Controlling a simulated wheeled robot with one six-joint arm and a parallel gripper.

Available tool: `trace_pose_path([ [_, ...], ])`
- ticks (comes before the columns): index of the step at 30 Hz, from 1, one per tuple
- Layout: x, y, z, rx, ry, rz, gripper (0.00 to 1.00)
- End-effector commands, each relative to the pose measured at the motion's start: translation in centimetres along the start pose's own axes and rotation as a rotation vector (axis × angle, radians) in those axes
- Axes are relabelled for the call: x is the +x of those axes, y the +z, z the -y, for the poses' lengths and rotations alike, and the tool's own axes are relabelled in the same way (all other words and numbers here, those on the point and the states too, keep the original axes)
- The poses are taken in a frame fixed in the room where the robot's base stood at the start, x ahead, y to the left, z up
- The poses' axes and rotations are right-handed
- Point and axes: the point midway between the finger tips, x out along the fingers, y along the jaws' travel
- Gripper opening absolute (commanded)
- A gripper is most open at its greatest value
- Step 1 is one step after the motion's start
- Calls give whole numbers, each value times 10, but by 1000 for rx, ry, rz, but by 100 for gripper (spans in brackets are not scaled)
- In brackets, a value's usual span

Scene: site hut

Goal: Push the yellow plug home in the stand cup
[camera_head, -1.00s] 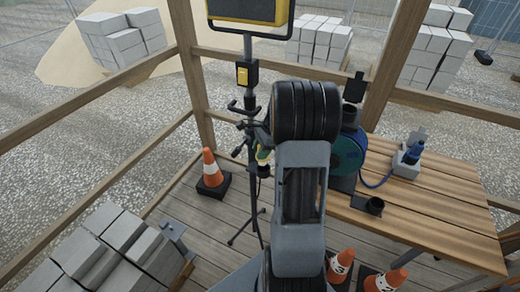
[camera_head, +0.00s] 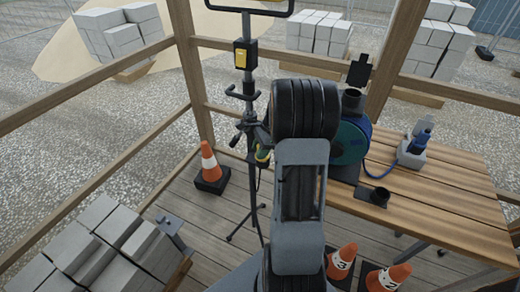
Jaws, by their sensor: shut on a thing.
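The lamp stand (camera_head: 248,110) is a black pole with dark side brackets, left of my arm. A small yellow and dark-green thing (camera_head: 262,155) shows beside the pole at the left edge of my arm. It may be the yellow plug, but it is too small and too covered to be sure. I cannot make out the stand cup or whether the plug sits in it. My own arm's thick dark joint and grey link fill the middle and hide my gripper and what it holds.
Traffic cones (camera_head: 208,162) and grey blocks (camera_head: 105,240) stand around on the deck.

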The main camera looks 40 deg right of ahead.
Motion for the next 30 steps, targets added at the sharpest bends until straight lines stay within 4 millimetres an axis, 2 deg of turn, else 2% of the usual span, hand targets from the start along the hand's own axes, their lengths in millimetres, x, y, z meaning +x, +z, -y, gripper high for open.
trace_pose_path([
  [17,8,-3,0,0,0,0,2],
  [18,8,-3,0,0,0,0,37],
  [27,8,-3,0,0,0,0,66],
  [30,8,-3,0,0,0,0,66],
])
